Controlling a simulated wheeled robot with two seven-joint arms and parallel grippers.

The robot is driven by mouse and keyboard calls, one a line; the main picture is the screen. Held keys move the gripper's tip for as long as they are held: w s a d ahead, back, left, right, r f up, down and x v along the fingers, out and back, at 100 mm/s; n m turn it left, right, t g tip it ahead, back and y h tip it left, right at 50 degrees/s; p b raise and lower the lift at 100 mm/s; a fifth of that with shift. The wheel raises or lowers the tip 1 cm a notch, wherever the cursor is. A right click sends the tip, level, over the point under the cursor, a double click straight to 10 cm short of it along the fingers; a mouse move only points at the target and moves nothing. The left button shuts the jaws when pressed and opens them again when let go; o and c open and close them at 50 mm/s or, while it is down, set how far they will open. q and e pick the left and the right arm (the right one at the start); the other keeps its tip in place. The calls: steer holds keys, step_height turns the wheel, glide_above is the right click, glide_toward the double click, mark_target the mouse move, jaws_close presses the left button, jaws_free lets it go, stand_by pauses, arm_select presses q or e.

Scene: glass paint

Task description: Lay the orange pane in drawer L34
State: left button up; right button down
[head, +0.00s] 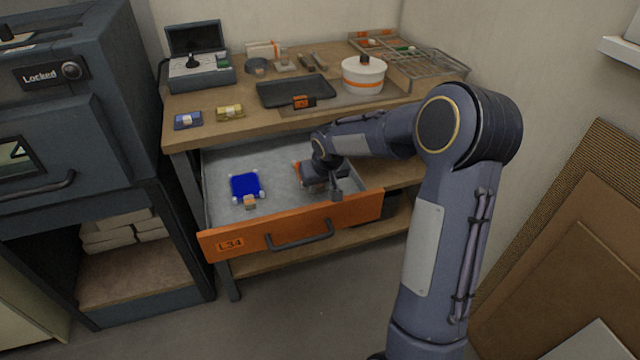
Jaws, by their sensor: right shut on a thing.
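Drawer L34 (225,244) has an orange front and is pulled out from under the wooden workbench. A blue pane (246,185) with pale corners and a small tan tab lies at the left inside it. My right gripper (318,184) is low in the right half of the drawer, shut on the orange pane. Only a small orange edge of that pane (296,166) shows beside the gripper; the rest is hidden by my gripper and wrist. I cannot tell whether the pane touches the drawer floor. My left gripper is out of view.
The workbench (215,110) above the drawer holds a black tray (285,94), a white lidded pot (363,76), a grey open case (200,75), a wire rack (425,65) and small blue and yellow pieces. A dark locked cabinet (60,120) stands at the left.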

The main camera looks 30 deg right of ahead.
steer(key=c, duration=1.1)
jaws_free()
steer(key=shift+c, duration=0.2)
step_height(320, 180, up, 7)
steer(key=p, duration=0.4)
steer(key=shift+p, duration=0.4)
